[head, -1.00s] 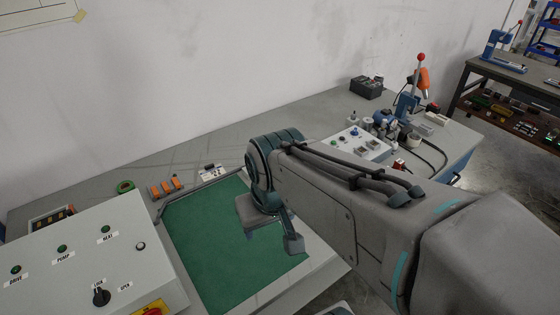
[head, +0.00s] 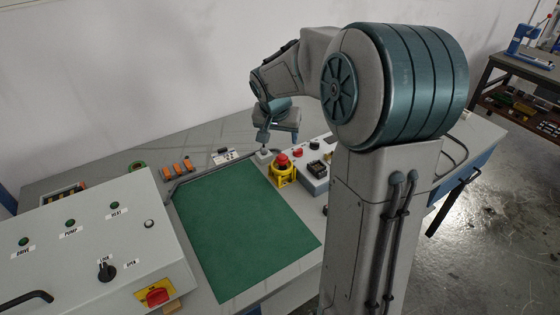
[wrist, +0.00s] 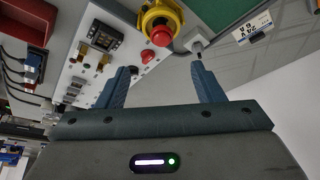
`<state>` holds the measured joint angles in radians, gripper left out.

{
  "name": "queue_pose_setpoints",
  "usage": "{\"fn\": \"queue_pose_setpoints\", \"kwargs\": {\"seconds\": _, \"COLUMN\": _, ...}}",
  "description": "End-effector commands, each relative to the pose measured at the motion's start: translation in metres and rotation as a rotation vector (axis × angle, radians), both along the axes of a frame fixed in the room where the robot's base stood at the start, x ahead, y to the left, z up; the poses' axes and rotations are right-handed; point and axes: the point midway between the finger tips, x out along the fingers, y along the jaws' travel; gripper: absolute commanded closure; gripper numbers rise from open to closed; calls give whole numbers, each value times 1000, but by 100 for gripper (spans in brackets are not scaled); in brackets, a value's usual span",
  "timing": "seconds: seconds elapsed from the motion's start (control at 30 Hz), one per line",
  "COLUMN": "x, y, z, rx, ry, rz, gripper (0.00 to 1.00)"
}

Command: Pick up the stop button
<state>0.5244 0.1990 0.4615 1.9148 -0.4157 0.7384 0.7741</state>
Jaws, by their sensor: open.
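The stop button (head: 283,172), a red mushroom head on a yellow base, stands upright by the far right corner of the green mat. In the wrist view the stop button (wrist: 161,20) is at the top, beyond my fingertips. My gripper (head: 277,138) is above and just behind it in the head view. In the wrist view my gripper (wrist: 161,68) is open, with nothing between its two blue fingers. The fingers are apart from the button.
A white box (head: 316,181) with a smaller red button (head: 297,152) stands right of the stop button. A small pale block (head: 263,157) is close on the left. The green mat (head: 235,235) is bare. A control panel (head: 80,262) is at front left.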

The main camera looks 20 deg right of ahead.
Motion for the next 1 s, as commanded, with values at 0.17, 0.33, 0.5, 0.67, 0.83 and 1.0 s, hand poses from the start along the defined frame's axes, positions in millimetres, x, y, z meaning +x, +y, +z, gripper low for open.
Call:
{"fn": "queue_pose_setpoints", "kwargs": {"seconds": 0.17, "x": 10, "y": -7, "z": -34, "rx": 3, "ry": 5, "rz": 1, "gripper": 39}}
{"fn": "queue_pose_setpoints", "kwargs": {"seconds": 0.33, "x": 19, "y": -13, "z": -59, "rx": 2, "ry": 5, "rz": 1, "gripper": 39}}
{"fn": "queue_pose_setpoints", "kwargs": {"seconds": 0.5, "x": 23, "y": -15, "z": -69, "rx": 1, "ry": 2, "rz": 1, "gripper": 39}}
{"fn": "queue_pose_setpoints", "kwargs": {"seconds": 0.67, "x": 27, "y": -17, "z": -79, "rx": 1, "ry": 5, "rz": 1, "gripper": 39}}
{"fn": "queue_pose_setpoints", "kwargs": {"seconds": 0.83, "x": 36, "y": -20, "z": -99, "rx": 3, "ry": 5, "rz": 1, "gripper": 39}}
{"fn": "queue_pose_setpoints", "kwargs": {"seconds": 1.0, "x": 41, "y": -24, "z": -114, "rx": 1, "ry": 3, "rz": 3, "gripper": 39}}
